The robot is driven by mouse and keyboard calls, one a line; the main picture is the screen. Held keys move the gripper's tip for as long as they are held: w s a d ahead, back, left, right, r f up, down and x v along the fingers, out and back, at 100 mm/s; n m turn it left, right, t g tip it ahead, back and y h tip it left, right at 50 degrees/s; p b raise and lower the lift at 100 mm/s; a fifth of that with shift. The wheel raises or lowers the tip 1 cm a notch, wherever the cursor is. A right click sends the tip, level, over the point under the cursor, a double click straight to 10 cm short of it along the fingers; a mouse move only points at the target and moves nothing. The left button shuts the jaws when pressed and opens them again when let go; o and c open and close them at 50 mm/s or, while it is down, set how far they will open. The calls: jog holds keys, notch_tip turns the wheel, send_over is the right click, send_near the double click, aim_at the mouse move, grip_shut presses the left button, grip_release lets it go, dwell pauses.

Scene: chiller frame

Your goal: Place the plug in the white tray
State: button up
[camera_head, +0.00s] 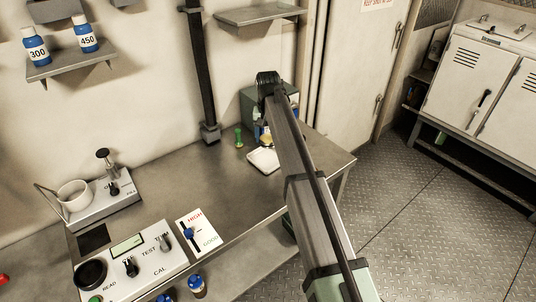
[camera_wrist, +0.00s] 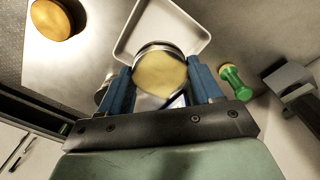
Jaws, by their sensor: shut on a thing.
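My gripper (camera_wrist: 160,88) has blue fingers shut on a round metal-rimmed piece with a tan face, seemingly the plug (camera_wrist: 160,72). In the wrist view the plug overlaps the near part of the white tray (camera_wrist: 193,27). I cannot tell its exact height above the tray. In the head view the white tray (camera_head: 262,161) lies on the bench just below the gripper end. My arm hides part of the tray there, and the plug shows only as a small tan patch (camera_head: 266,139).
A green spool-shaped piece (camera_wrist: 235,82) stands right of the tray in the wrist view; it also shows in the head view (camera_head: 239,138). A round tan-topped thing (camera_wrist: 52,19) is at upper left. A grey-green box (camera_head: 255,104) stands behind. The bench's middle (camera_head: 200,180) is clear.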

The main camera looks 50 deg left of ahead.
aim_at(268, 159)
jog(key=shift+f, duration=3.85)
jog(key=shift+f, duration=0.1)
jog(key=o, duration=1.5)
notch_tip(268, 159, up, 12)
jog(key=shift+r, duration=0.15)
